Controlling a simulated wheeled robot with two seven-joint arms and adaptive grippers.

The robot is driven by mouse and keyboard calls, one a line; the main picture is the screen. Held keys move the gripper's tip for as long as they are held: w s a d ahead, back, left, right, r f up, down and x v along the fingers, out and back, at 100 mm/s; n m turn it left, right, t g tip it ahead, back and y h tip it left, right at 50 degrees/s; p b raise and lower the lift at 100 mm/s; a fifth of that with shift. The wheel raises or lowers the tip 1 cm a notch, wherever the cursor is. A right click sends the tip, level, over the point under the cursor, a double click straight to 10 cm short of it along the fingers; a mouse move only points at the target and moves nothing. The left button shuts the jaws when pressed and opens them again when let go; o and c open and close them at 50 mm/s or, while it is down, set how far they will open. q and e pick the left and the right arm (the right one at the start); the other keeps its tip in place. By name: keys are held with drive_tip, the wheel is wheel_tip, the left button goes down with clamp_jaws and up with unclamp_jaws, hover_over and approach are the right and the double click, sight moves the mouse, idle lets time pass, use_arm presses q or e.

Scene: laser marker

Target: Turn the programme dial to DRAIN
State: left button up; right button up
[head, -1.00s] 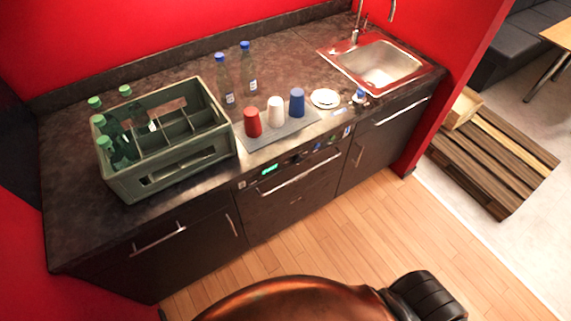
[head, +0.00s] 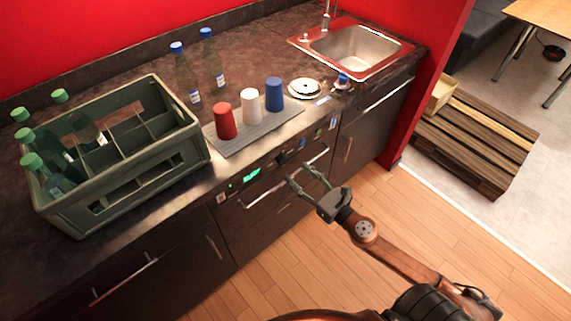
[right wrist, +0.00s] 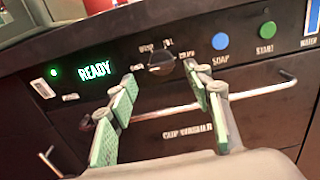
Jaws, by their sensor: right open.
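The programme dial (right wrist: 161,63) is a dark round knob on the black front panel of the cup washer. Small labels stand around it, too blurred to read surely, and its pointer setting cannot be told. In the head view the dial (head: 281,159) is small, just beyond my right gripper (head: 299,173). My right gripper is open and empty, in front of the panel. In the right wrist view its green-padded fingers (right wrist: 161,80) stand either side of the dial, apparently short of it. My left gripper is not in view.
A lit display (right wrist: 95,71) reads READY. Right of the dial are a blue SOAP button (right wrist: 220,41) and a green START button (right wrist: 267,30). A bar handle (right wrist: 288,76) runs below. A bottle crate (head: 133,173) and a cup tray (head: 228,144) stand on the counter above.

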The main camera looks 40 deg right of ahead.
sight(287, 163)
drive_tip(key=w, duration=0.6)
drive_tip(key=shift+w+a, duration=0.2)
drive_tip(key=shift+w, duration=0.1)
drive_tip(key=shift+c, duration=0.2)
drive_tip(key=c, duration=1.1)
